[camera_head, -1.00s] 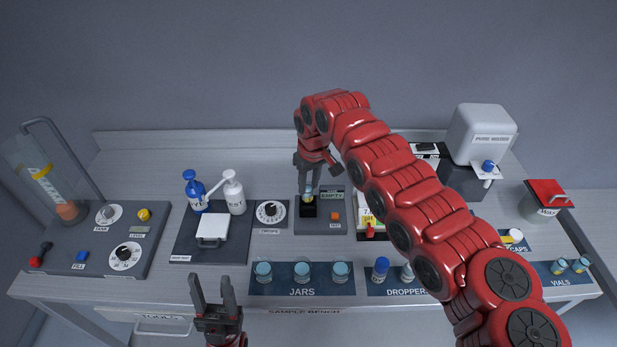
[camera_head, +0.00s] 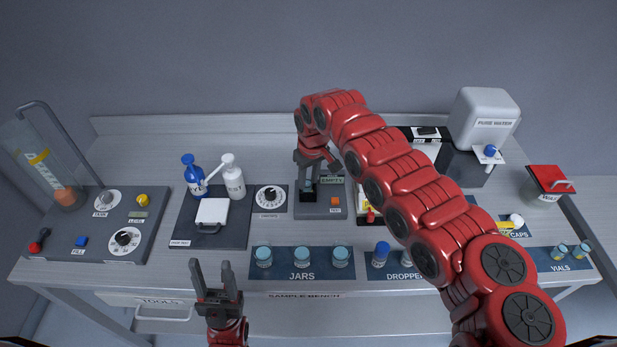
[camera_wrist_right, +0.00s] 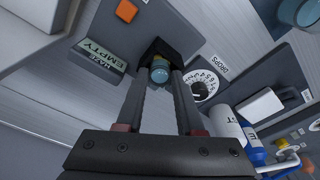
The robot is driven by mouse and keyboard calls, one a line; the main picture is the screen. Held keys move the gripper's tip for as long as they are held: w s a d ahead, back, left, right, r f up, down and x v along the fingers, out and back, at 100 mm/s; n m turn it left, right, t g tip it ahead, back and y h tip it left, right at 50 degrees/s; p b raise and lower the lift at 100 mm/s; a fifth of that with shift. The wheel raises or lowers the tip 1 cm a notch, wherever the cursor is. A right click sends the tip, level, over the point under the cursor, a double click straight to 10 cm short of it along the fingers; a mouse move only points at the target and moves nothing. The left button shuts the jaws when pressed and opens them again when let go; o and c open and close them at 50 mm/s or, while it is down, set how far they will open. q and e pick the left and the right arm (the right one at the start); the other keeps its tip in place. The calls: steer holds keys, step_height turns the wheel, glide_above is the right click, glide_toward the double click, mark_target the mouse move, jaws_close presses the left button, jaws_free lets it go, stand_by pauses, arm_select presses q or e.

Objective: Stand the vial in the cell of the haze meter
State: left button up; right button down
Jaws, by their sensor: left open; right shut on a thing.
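The haze meter (camera_head: 323,209) is a grey box at the middle of the bench, with a black cell (camera_head: 307,198), an orange button and a display that reads EMPTY. My right gripper (camera_head: 308,182) is shut on a small vial with a blue-grey top (camera_wrist_right: 160,74), right at the mouth of the black cell. The vial's lower part is hidden, so I cannot tell whether it rests on the cell's floor. My left gripper (camera_head: 211,270) is open and empty in front of the bench's front edge.
A dial box (camera_head: 269,201) stands left of the meter, and white (camera_head: 234,183) and blue (camera_head: 191,175) bottles beyond it. Jars (camera_head: 302,257) stand in front. My right arm crosses over the bench's right side. Other vials (camera_head: 560,251) stand at the far right.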

steer(key=shift+f, duration=0.4)
steer(key=shift+c, duration=2.3)
jaws_free()
steer(key=shift+r, duration=0.1)
